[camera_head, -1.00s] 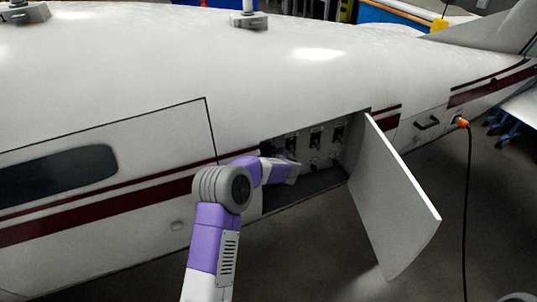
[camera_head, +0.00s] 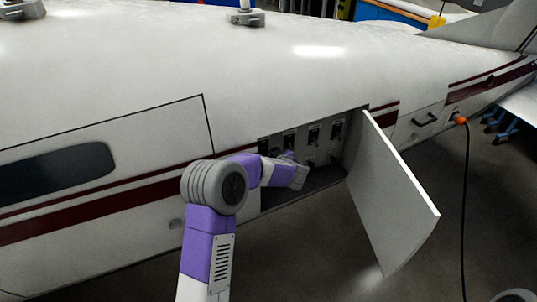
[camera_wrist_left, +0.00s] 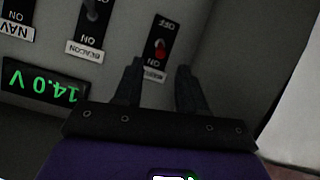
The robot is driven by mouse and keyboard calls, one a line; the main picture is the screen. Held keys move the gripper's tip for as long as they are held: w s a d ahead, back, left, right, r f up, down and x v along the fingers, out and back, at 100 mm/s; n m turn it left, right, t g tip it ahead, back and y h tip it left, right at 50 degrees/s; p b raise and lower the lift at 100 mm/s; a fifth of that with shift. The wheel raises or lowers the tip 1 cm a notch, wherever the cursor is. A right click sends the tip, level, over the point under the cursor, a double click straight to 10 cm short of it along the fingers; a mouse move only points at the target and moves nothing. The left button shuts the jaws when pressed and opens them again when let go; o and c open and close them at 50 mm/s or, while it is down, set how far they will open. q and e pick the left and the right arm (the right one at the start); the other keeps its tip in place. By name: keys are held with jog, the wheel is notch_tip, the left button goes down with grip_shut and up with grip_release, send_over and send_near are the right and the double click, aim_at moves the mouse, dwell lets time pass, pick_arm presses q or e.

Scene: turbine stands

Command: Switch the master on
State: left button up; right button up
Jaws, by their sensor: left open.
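The master switch (camera_wrist_left: 160,50) has a red tip and stands on a dark plate with upside-down OFF and ON lettering in the left wrist view. A small white label, too blurred to read surely, is below it. The red tip shows nearer the ON lettering, but I cannot tell its setting from this angle. My left gripper (camera_wrist_left: 157,72) is open and empty, its dark fingers pointing at the panel on either side of the switch in the picture. I cannot tell if they touch anything. In the head view the left gripper (camera_head: 289,157) reaches into the open compartment. My right gripper is out of view.
Beside the switch are the BEACON switch (camera_wrist_left: 89,12), the NAV label (camera_wrist_left: 17,31) and a green 14.0 V display (camera_wrist_left: 45,83). The open hatch door (camera_head: 393,200) stands right of my arm. An orange plug (camera_head: 459,119) with a cable is farther right.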

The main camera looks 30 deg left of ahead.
pick_arm(q)
jog(key=shift+s+d+r, duration=0.25)
jog(key=shift+s+d, duration=0.1)
jog(key=s+d+f+m+h+b, duration=0.25)
jog(key=s+d+f, duration=0.2)
jog(key=f, duration=0.55)
jog(key=s+d+f+m+g+h+b, duration=0.1)
jog(key=s+d+f+m+h+b, duration=0.15)
jog(key=d+f, duration=0.6)
jog(key=s+d+f+m+h+b, duration=0.2)
jog(key=s+f+h+b, duration=0.15)
jog(key=f, duration=0.85)
jog(key=s+d+f+m+g+h+b, duration=0.1)
jog(key=s+d+f+g, duration=0.1)
jog(key=s, duration=0.6)
jog(key=s+d+f+g+h+b, duration=0.1)
jog(key=s+d+f+g+h, duration=0.1)
jog(key=s+d+f, duration=0.3)
jog(key=s+d+f+m+g+h+b, duration=0.1)
jog(key=s+f, duration=0.4)
jog(key=s, duration=0.6)
jog(key=d+g+h+b, duration=0.1)
jog(key=d, duration=0.1)
jog(key=shift+d+m+g, duration=0.3)
jog(key=shift+d+g, duration=0.05)
jog(key=shift+g, duration=0.05)
jog(key=shift+s, duration=0.1)
